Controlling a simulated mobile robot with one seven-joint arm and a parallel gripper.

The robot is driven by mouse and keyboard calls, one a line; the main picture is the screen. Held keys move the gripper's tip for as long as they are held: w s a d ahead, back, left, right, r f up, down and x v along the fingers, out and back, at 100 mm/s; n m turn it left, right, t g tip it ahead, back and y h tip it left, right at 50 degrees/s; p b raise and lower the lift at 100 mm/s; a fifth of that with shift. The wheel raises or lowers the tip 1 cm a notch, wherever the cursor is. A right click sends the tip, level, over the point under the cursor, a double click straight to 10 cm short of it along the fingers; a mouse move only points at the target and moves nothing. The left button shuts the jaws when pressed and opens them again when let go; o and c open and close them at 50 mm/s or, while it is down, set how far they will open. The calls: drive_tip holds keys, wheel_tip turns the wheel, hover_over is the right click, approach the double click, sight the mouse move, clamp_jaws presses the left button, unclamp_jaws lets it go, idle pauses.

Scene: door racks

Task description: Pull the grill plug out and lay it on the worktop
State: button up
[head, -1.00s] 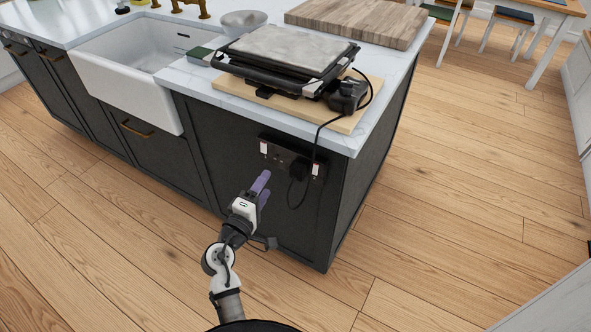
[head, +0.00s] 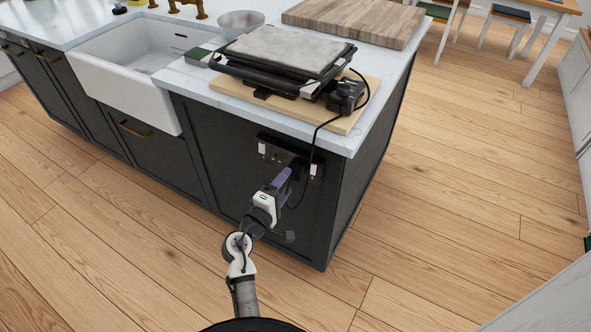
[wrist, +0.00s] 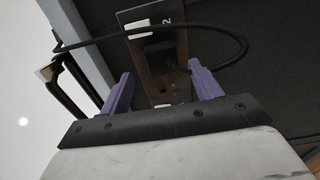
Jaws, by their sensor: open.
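The black grill plug (wrist: 162,55) sits in the socket plate (wrist: 137,14) on the dark end panel of the island. In the head view the plug (head: 297,168) is partly hidden by my gripper. My gripper (head: 284,180) is open, its purple fingers pointing at the plate just in front of the plug. In the wrist view my gripper (wrist: 157,85) has one finger on each side of the plug, with nothing between the fingertips. The black cord (head: 316,135) runs up to the grill (head: 283,59) on the worktop (head: 330,138). Whether a finger touches the plug cannot be told.
The grill stands on a wooden board (head: 345,121) near the worktop corner. Bare worktop shows along the front edge. The cord loops across the wrist view.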

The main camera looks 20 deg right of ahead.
sight(293, 175)
drive_tip(key=shift+x, duration=2.3)
drive_tip(key=shift+f+b, duration=0.15)
drive_tip(key=shift+b, duration=0.35)
drive_tip(key=c, duration=1.3)
drive_tip(key=shift+b+v, duration=0.4)
drive_tip(key=shift+v, duration=2.65)
drive_tip(key=v, duration=0.3)
